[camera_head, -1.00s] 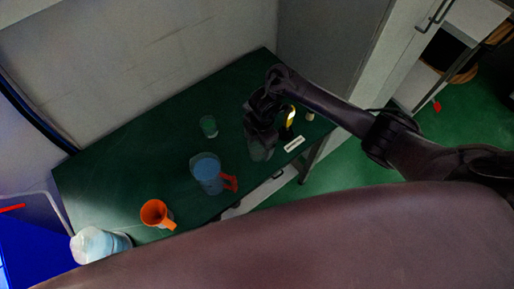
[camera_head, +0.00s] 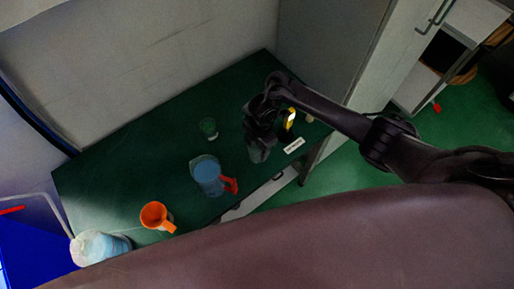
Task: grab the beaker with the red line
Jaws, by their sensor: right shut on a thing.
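My right gripper (camera_head: 259,145) reaches in from the right over the back right part of the green table (camera_head: 120,180). It points down and is shut on a greyish, see-through beaker (camera_head: 258,155), mostly hidden by the dark fingers. I cannot make out a red line on it. A small greenish glass (camera_head: 209,128) stands to the left of the gripper, apart from it. My left gripper is not in view.
A blue pitcher with a red handle (camera_head: 207,175) stands front-left of the gripper. An orange mug (camera_head: 154,215) and a pale container (camera_head: 94,247) are further left. A yellow-and-black item (camera_head: 290,119) and white label (camera_head: 294,145) lie close right. A wall borders the back.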

